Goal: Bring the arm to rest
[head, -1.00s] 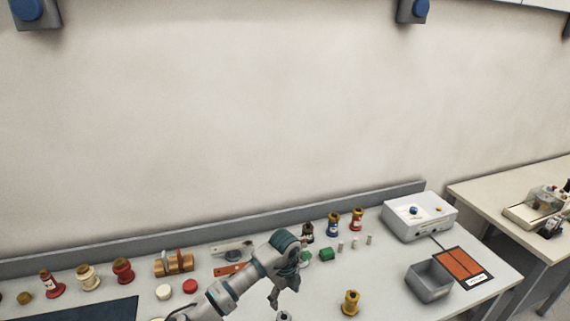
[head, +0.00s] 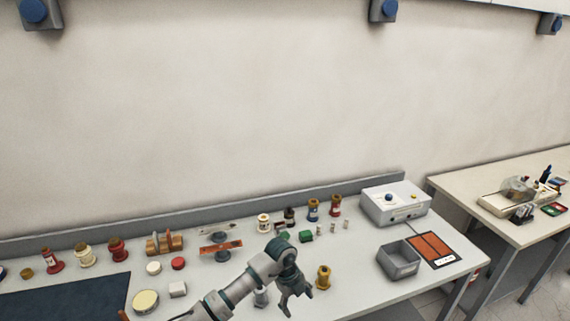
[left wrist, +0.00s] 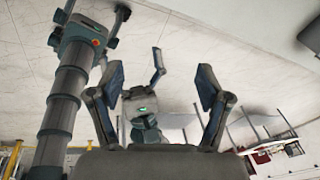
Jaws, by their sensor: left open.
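My left arm comes in from the lower left in the head view and reaches over the bench. My left gripper (head: 293,301) hangs at its end with fingers spread and nothing between them. It is left of a yellow bushing (head: 323,277) and appears apart from it. A small grey piece (head: 261,297) shows just left of the gripper, partly behind the arm. In the left wrist view the fingers of the left gripper (left wrist: 160,92) stand wide apart with no object held.
The bench holds a grey bin (head: 399,260), an orange panel (head: 432,247), a white box with knobs (head: 395,203) and a green block (head: 306,237). Several spools and bushings line the back, including a red one (head: 117,249). A dark mat (head: 65,302) lies front left.

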